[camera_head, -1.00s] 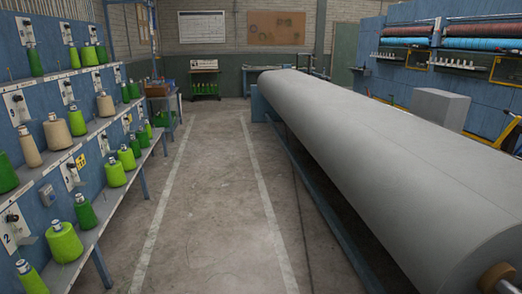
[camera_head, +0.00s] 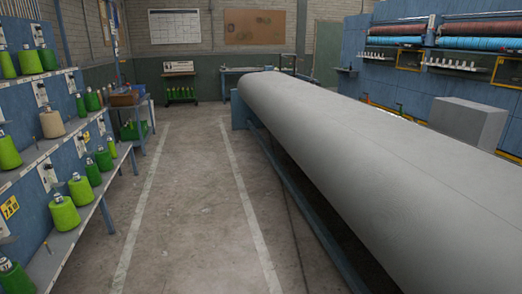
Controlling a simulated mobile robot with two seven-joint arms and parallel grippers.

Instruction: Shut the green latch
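I cannot make out a green latch in the head view. Neither of my grippers is in view.
A large grey roll (camera_head: 370,150) on a blue frame fills the right side. A blue rack (camera_head: 105,205) with several cones runs along the left. The marked floor aisle (camera_head: 190,195) between them is clear. A small dark cart (camera_head: 181,90) stands at the far wall.

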